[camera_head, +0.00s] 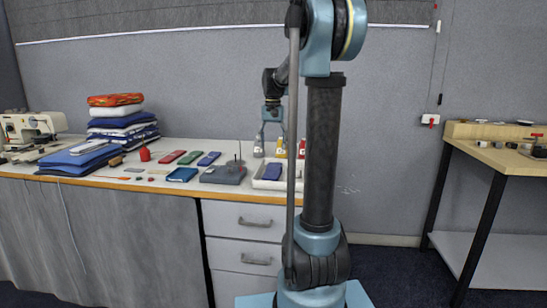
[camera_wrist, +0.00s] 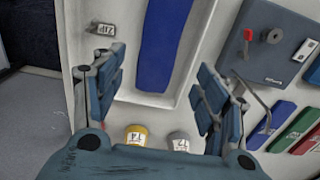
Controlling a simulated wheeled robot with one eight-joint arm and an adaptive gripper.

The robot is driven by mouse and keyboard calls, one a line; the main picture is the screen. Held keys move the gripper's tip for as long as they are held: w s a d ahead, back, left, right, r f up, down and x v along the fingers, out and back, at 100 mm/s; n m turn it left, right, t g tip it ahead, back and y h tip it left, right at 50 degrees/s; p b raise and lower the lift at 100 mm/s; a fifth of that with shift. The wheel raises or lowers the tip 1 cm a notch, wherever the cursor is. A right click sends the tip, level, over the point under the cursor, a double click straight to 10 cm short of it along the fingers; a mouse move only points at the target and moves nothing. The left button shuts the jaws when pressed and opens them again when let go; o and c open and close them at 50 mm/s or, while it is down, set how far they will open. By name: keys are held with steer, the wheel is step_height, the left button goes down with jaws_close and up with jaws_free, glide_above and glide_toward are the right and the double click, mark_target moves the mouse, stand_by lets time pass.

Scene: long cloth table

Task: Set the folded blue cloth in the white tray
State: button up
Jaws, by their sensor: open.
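A folded blue cloth (camera_head: 273,171) lies inside the white tray (camera_head: 258,184) at the right end of the table. In the wrist view the cloth (camera_wrist: 160,45) lies lengthwise on the floor of the tray (camera_wrist: 196,32). My gripper (camera_head: 272,130) is above the tray's back side. In the wrist view my gripper (camera_wrist: 160,75) is open, its fingers apart on either side of the tray with nothing between them. It is apart from the cloth. My arm hides part of the tray's right side in the head view.
A grey device (camera_head: 223,174) stands left of the tray. Red (camera_head: 172,157), green (camera_head: 190,157) and blue (camera_head: 208,158) flat pieces lie further left. Small bottles (camera_head: 258,148) stand behind the tray. A tall folded cloth stack (camera_head: 122,125) and a sewing machine (camera_head: 32,128) are at left.

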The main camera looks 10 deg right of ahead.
steer(key=s+f+n, duration=0.1)
steer(key=s+f, duration=0.5)
steer(key=s, duration=0.5)
steer(key=s+f+n+t, duration=0.1)
steer(key=s+f, duration=0.6)
steer(key=s, duration=0.5)
steer(key=s+d+f+n+t, duration=0.1)
steer(key=s+f, duration=0.5)
steer(key=s, duration=0.6)
steer(key=shift+f+n, duration=0.15)
steer(key=shift+n, duration=0.25)
steer(key=shift+s+d, duration=0.1)
steer(key=shift+s, duration=0.05)
